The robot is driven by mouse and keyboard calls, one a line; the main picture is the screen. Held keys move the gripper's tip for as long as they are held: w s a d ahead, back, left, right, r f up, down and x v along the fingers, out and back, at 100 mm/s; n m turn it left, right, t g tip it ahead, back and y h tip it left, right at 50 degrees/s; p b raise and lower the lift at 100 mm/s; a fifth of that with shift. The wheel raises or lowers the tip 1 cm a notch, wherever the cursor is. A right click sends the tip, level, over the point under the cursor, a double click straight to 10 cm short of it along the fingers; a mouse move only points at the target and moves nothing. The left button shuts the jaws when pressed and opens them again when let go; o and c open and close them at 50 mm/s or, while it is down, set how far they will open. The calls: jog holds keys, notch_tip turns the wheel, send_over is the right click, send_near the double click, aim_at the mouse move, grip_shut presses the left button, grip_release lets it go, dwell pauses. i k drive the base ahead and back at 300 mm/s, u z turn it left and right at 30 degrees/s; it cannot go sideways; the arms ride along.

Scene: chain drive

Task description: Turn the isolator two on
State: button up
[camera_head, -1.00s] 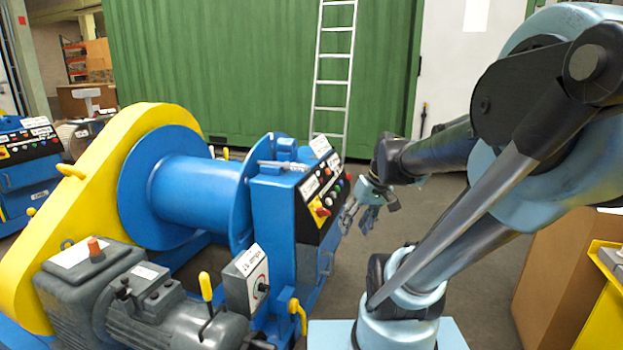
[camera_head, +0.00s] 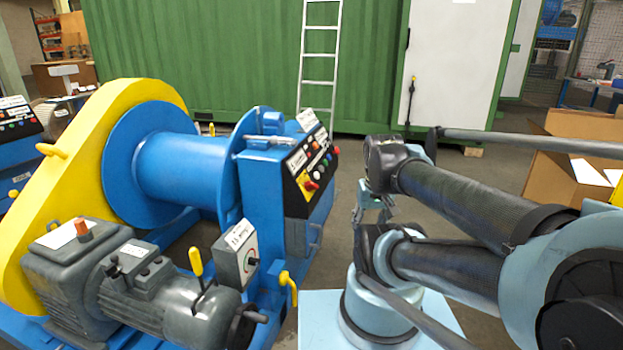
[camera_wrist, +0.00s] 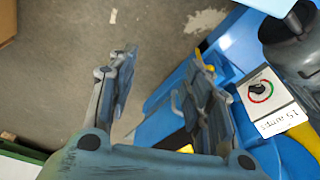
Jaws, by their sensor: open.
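A grey switch box (camera_head: 229,268) with a black rotary knob (camera_head: 252,261) stands on the near side of the blue winch. In the wrist view the knob (camera_wrist: 260,89) has a red and green arc around it, and a label below seems to read "15 amps". A red-and-yellow rotary switch (camera_head: 308,184) sits on the black control panel. I cannot read which one is isolator two. My gripper (camera_head: 373,212) points down, right of the panel and apart from both switches. In the wrist view my gripper (camera_wrist: 160,75) is open and empty, left of the box.
The blue winch drum (camera_head: 183,170) and yellow guard (camera_head: 60,190) fill the left. A grey motor (camera_head: 160,305) and a yellow lever (camera_head: 288,286) are close to the box. Cardboard boxes (camera_head: 565,165) stand at the right. Floor is clear behind my arm.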

aim_at(309, 186)
jog(key=u, duration=0.25)
jog(key=k, duration=1.65)
jog(key=z, duration=0.8)
jog(key=i, duration=1)
jog(key=u, duration=0.05)
